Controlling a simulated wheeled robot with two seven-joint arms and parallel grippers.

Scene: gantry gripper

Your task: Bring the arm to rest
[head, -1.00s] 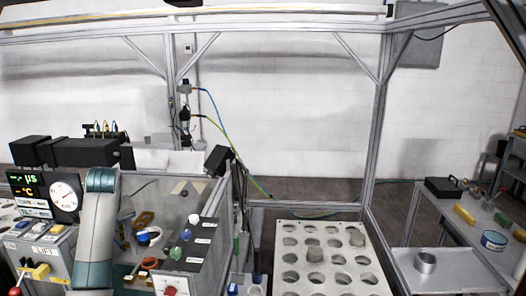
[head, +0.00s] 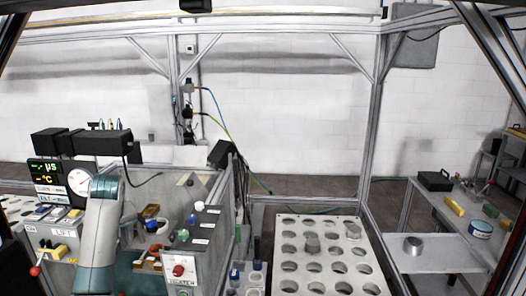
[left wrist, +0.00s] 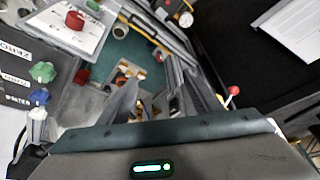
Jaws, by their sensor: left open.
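My left arm (head: 101,228) rises in front of the bench at the lower left of the head view, bent at its top. Its hand is not clearly seen there. In the left wrist view my left gripper (left wrist: 152,84) shows two grey fingers standing apart, open, with no object clearly held between them. Beyond the fingers lie a green mat (left wrist: 107,52) and orange and yellow parts. My right gripper is in neither view.
A control box with a red knob (head: 178,270) and a gauge display (head: 80,181) stand near my left arm. A white tray with round holes (head: 335,224) stands at the centre right. A side table (head: 440,258) holds a metal cup (head: 413,246). Frame posts surround the area.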

